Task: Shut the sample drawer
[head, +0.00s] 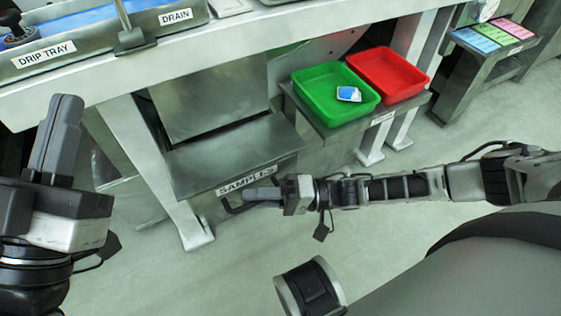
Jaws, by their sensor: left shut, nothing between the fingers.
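The sample drawer (230,152) is grey metal with a SAMPLES label on its front. It stands out in front of the grey metal panel under the bench. Its dark bar handle (232,208) shows below the label, partly hidden by my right gripper. My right gripper (262,193) points left, with its fingertips at the handle at the right end of the drawer front. Whether its fingers grip the handle or only touch it is unclear. My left gripper (57,135) is shut and empty, pointing up at the left, well away from the drawer.
A green tray (312,103) with a small blue-and-white packet (348,94) and a red tray (405,74) sit on a low shelf right of the drawer. A bench leg (165,185) stands left of the drawer. The floor in front is clear.

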